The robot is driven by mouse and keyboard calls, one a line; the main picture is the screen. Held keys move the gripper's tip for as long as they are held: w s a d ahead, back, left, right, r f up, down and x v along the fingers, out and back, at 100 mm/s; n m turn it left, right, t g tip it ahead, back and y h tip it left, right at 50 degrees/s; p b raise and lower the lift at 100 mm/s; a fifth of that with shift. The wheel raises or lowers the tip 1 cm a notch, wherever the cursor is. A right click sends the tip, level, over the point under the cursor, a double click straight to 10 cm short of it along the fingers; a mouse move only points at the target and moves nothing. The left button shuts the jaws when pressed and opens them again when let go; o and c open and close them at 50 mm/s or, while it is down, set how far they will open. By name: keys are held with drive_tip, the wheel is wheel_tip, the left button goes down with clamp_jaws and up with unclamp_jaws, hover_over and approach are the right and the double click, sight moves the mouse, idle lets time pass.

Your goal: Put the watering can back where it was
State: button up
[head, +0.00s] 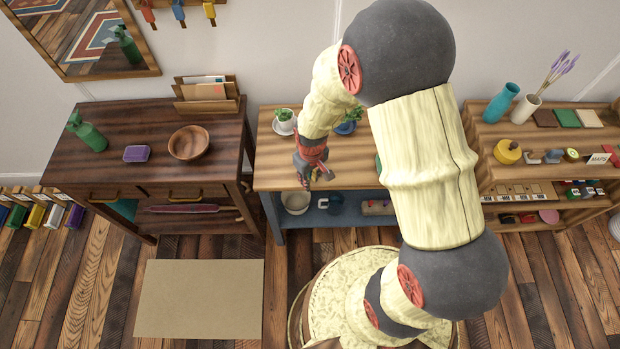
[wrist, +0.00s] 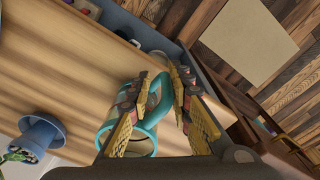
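The watering can (wrist: 154,112) is teal and shows close up in the wrist view, with a curved teal part between the fingers and a teal rim loop beside the left finger. My gripper (wrist: 165,88) has both fingers closed in against that teal part, with no clear gap. In the head view my gripper (head: 310,178) is over the front of the middle wooden table (head: 268,165). I cannot make out the can there. Whether its base touches the table is hidden.
A potted plant (head: 285,121) and a blue pot (head: 346,127) stand at the table's back. A dark desk (head: 125,185) stands left, and a shelf unit (head: 500,178) right. My arm hides much of the table's right side.

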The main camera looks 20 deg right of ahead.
drive_tip(key=shift+o, duration=0.2)
drive_tip(key=shift+s, duration=0.1)
wheel_tip(320, 180, up, 20)
drive_tip(key=t+p, duration=0.1)
drive_tip(key=p, duration=0.3)
drive_tip(key=s+d+r+m+t, duration=0.1)
drive_tip(key=s+r+m+t, duration=0.1)
drive_tip(key=s+r, duration=0.5)
drive_tip(key=s+d+r+m+t, duration=0.1)
drive_tip(key=s+r+t, duration=0.1)
drive_tip(key=s+r, duration=0.6)
wheel_tip(320, 180, up, 5)
drive_tip(key=shift+f+m, duration=0.2)
drive_tip(key=shift+m, duration=0.2)
